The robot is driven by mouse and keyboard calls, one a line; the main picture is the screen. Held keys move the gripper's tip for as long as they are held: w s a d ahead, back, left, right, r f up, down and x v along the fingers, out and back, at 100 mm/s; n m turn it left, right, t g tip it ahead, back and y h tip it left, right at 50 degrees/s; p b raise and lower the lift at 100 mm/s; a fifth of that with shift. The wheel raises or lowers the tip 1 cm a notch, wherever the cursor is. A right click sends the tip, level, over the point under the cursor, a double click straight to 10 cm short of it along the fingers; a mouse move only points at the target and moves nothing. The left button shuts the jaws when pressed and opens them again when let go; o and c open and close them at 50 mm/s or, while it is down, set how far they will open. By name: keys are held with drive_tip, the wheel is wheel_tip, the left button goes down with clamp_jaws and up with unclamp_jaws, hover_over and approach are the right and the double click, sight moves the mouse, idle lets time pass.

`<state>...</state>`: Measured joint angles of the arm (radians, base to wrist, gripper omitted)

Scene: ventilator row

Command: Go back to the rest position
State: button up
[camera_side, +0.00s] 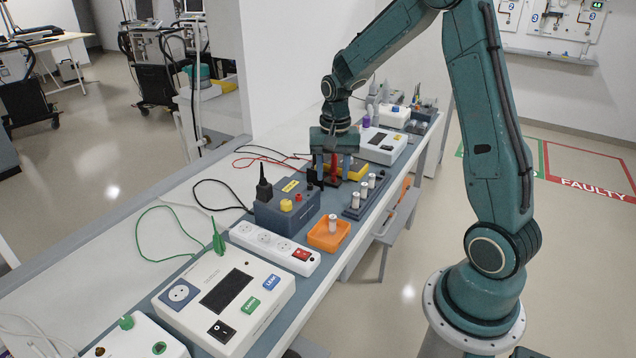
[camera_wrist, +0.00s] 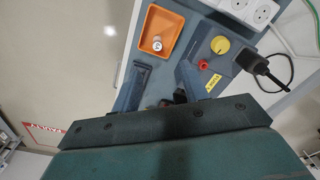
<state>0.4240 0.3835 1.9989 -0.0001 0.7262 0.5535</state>
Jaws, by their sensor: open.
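My gripper (camera_side: 333,172) is over the bench, pointing down, beyond the blue-grey box (camera_side: 275,215) in the side view. Its two fingers are apart; in the wrist view the open gripper (camera_wrist: 162,84) has a clear gap between its tips. A red part and a yellow block (camera_side: 352,172) are close by the fingers in the side view. I cannot tell whether the fingers touch them. The box has a yellow knob (camera_wrist: 220,45) and a red knob (camera_wrist: 204,64). My palm hides much of the lower wrist view.
An orange tray (camera_side: 318,241) holds one white cylinder (camera_side: 332,223). Several white cylinders stand in a blue-grey rack (camera_side: 352,211). A white power strip (camera_side: 258,250), a white tester (camera_side: 193,295), a black plug (camera_side: 264,188) and loose cables crowd the bench. The air above is open.

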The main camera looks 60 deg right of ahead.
drive_tip(key=s+a+r+n+t, duration=0.3)
drive_tip(key=s+a+r+n, duration=0.3)
drive_tip(key=a+r, duration=0.55)
drive_tip(key=s+a+r+n+t, duration=0.1)
drive_tip(key=s+a+r+n, duration=0.1)
drive_tip(key=s, duration=0.4)
drive_tip(key=s+a+r+n+t, duration=0.1)
drive_tip(key=s+a+r+n, duration=0.1)
drive_tip(key=s, duration=0.5)
drive_tip(key=shift+s+a+r+n, duration=0.15)
drive_tip(key=shift+a+r+n, duration=0.2)
drive_tip(key=shift+a+n, duration=0.3)
